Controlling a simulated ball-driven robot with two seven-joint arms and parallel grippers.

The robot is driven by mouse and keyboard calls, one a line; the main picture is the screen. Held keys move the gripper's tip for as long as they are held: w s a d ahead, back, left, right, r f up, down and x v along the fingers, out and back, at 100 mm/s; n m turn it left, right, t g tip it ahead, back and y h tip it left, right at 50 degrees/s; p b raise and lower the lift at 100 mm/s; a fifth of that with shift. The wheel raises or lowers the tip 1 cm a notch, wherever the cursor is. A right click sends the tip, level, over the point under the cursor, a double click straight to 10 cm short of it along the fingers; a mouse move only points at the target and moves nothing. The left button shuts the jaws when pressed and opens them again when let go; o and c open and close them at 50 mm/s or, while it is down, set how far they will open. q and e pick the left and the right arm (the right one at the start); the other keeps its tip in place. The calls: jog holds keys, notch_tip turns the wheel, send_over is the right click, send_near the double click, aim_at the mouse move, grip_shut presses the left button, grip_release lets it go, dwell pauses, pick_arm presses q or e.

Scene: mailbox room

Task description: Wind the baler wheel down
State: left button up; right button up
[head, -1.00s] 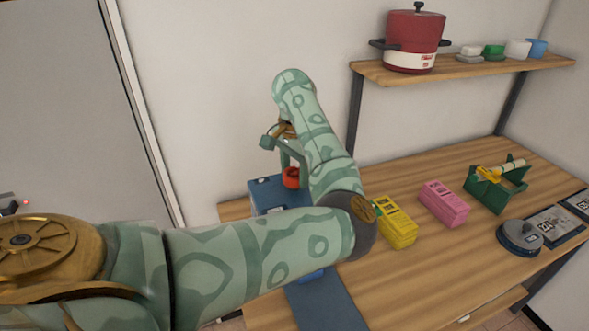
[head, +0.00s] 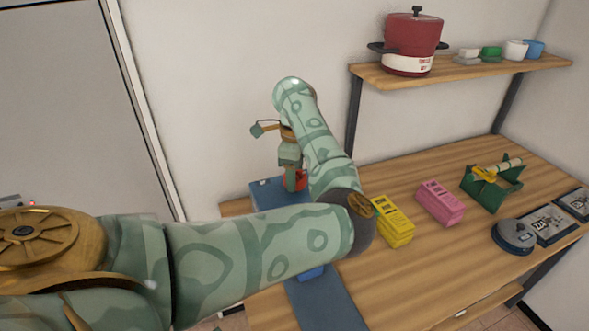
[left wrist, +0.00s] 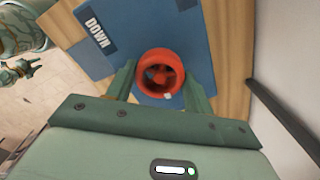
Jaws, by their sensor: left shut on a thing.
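The baler's red wheel (head: 301,180) sits on top of the blue baler (head: 268,195) at the desk's left end. In the left wrist view the round red wheel (left wrist: 161,74) shows its spokes, and a white DOWN label (left wrist: 97,35) is on the blue top. My left gripper (head: 293,176) points down from above and is shut on the wheel, with its green fingers on either side of the rim. My left forearm hides part of the baler. A small gripper (left wrist: 22,70), apparently my right one, shows at the left wrist view's edge, too small to judge.
A yellow block (head: 393,222), a pink block (head: 440,203), a green stand (head: 491,188) and a grey round device (head: 514,237) stand to the right on the wooden desk. A shelf (head: 460,72) with a red pot (head: 411,43) hangs above.

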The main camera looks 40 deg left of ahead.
pick_arm(q)
jog(key=m, duration=0.1)
jog(key=m+p, duration=0.1)
jog(key=m, duration=0.1)
jog(key=shift+r+m+p, duration=0.25)
jog(key=shift+m+p, duration=0.1)
jog(key=shift+m, duration=0.05)
jog(key=m+p, duration=0.1)
jog(key=m, duration=0.2)
jog(key=shift+w+m+p, duration=0.1)
jog(key=shift+m+p, duration=0.2)
jog(key=shift+p, duration=0.1)
jog(key=m+p, duration=0.2)
jog(key=m, duration=0.1)
jog(key=shift+m, duration=0.3)
jog(key=m+p, duration=0.2)
jog(key=m, duration=0.1)
jog(key=shift+m, duration=0.3)
jog(key=m+p, duration=0.5)
jog(key=m, duration=0.1)
jog(key=m+p, duration=0.2)
jog(key=m, duration=0.1)
jog(key=shift+m, duration=0.4)
jog(key=shift+f+m+p, duration=0.1)
jog(key=shift+m+p, duration=0.8)
jog(key=shift+m, duration=0.2)
